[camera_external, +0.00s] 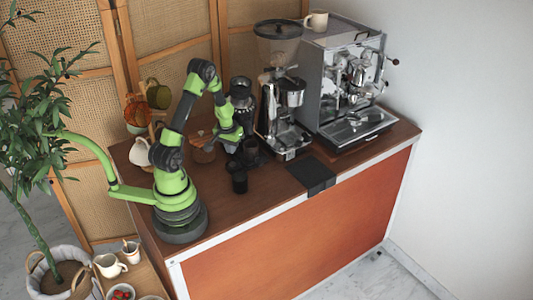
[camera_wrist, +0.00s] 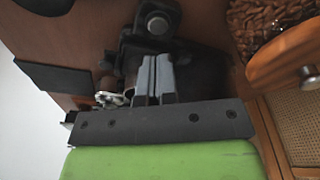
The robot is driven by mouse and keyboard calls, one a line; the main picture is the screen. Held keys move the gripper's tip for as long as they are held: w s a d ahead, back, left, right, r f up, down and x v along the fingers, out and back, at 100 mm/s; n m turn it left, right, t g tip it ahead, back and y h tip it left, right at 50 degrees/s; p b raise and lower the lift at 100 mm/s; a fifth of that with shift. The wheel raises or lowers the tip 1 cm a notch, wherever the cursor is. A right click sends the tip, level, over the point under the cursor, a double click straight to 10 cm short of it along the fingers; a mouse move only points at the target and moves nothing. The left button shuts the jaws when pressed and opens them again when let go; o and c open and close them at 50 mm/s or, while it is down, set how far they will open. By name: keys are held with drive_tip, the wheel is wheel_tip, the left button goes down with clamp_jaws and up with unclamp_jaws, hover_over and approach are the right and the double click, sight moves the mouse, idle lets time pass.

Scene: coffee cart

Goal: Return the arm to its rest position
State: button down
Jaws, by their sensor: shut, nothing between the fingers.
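My green and black arm (camera_external: 173,160) stands on the left part of the wooden counter, bent up and over, with its end low to the right. My gripper (camera_wrist: 156,62) is shut, its two grey fingers side by side with nothing between them in the wrist view. In the external view it is small and dark near the black items beside the grinder, and its fingertips are hard to make out. A dark fitting with a round top (camera_wrist: 158,24) lies just beyond the fingertips in the wrist view; I cannot tell whether they touch.
The coffee grinder (camera_external: 280,105) and espresso machine (camera_external: 342,85) stand to the right of my gripper. Mugs (camera_external: 158,94) and a plant (camera_external: 42,130) are at left. The front counter strip is mostly clear.

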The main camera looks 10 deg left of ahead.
drive_tip(key=s+a+r+m+t+y, duration=0.15)
drive_tip(key=s+a+r, duration=0.25)
drive_tip(key=r, duration=0.6)
drive_tip(key=s+a+r+n+t+h, duration=0.1)
drive_tip(key=s+a+r+t, duration=0.3)
drive_tip(key=r, duration=0.6)
drive_tip(key=s+a+r+y, duration=0.2)
drive_tip(key=s+a+r, duration=0.1)
drive_tip(key=s, duration=0.3)
drive_tip(key=shift+s+a, duration=0.3)
drive_tip(key=shift+a, duration=0.35)
drive_tip(key=shift+m, duration=0.25)
